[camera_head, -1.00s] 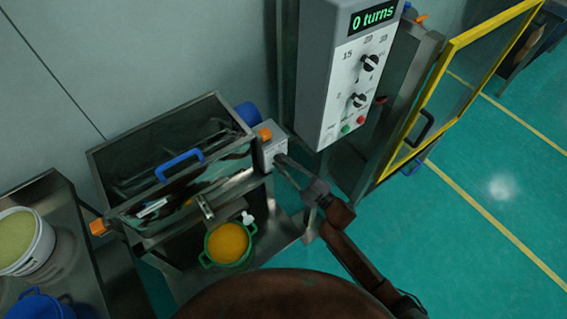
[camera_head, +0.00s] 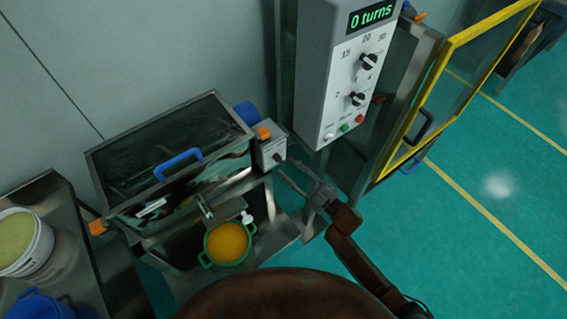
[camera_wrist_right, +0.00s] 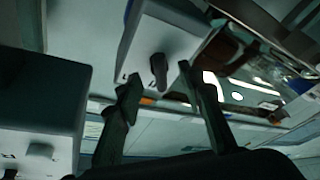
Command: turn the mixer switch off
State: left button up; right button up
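The mixer switch is a dark knob (camera_head: 278,156) on a small light grey box (camera_head: 268,151) at the right front corner of the mixer (camera_head: 226,168). In the right wrist view the knob (camera_wrist_right: 158,72) stands out from the pale box face, with small marks below it that I cannot read. My right gripper (camera_head: 286,171) is just right of and below the box in the head view. In the wrist view its two fingers (camera_wrist_right: 160,76) are apart, with the knob showing between their tips; contact is not visible. My left gripper is not in view.
A tall control panel (camera_head: 345,75) reading "0 turns" stands to the right, with a yellow-framed door (camera_head: 437,85) beyond. A green pot (camera_head: 228,243) with orange content sits below the mixer. A white bucket (camera_head: 36,248) stands at left. The floor at right is clear.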

jog(key=v, duration=0.9)
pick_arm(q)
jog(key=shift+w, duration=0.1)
pick_arm(e)
jog(key=shift+w, duration=0.15)
